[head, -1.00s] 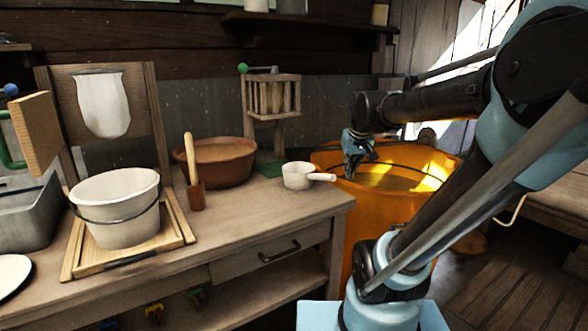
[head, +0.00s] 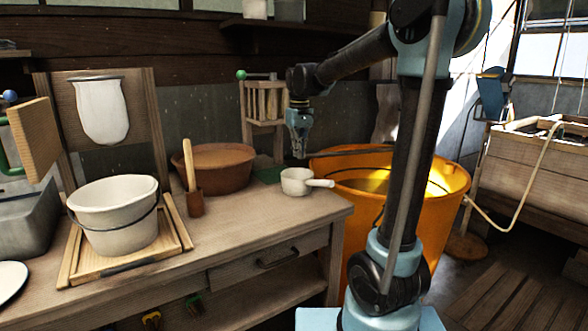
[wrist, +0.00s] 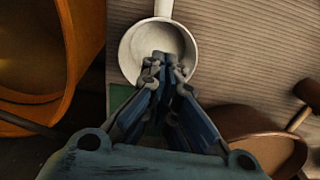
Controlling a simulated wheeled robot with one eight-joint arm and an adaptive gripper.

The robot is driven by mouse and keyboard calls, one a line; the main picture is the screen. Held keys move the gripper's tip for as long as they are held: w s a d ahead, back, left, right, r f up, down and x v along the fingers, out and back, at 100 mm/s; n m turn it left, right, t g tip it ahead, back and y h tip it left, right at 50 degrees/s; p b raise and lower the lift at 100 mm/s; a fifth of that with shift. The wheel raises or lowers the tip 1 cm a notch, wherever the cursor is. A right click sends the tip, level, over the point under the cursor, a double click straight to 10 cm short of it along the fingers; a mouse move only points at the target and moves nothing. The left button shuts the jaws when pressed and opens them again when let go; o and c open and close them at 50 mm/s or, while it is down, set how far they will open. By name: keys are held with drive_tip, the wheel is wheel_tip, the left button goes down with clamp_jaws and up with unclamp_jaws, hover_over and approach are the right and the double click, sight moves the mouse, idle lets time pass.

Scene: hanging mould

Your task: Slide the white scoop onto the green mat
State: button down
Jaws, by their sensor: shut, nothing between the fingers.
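The white scoop (head: 296,182) stands upright on the wooden bench near its right end, its handle pointing right. In the wrist view the scoop (wrist: 143,72) shows its bowl from above, with the handle toward the top edge. The green mat (head: 268,175) lies behind and left of the scoop, partly hidden by it and by the brown bowl. A strip of the mat (wrist: 121,97) shows beside my gripper in the wrist view. My gripper (head: 299,153) is shut and empty, pointing down above the scoop; its fingertips (wrist: 161,62) overlap the scoop's bowl in the wrist view. I cannot tell whether they touch.
An orange tub (head: 430,205) stands right of the bench. A small wooden frame (head: 262,105) rises behind the mat.

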sight(293, 172)
wheel_tip(293, 172, down, 10)
drive_tip(key=shift+r, duration=0.1)
drive_tip(key=shift+w+a, duration=0.55)
drive_tip(key=shift+w, duration=0.35)
drive_tip(key=shift+w+a, duration=0.5)
drive_tip(key=shift+w, duration=0.3)
drive_tip(key=shift+w, duration=0.1)
drive_tip(key=shift+w+a, duration=0.5)
drive_tip(key=shift+w, duration=0.25)
drive_tip(key=shift+w+a, duration=0.5)
drive_tip(key=shift+w, duration=0.25)
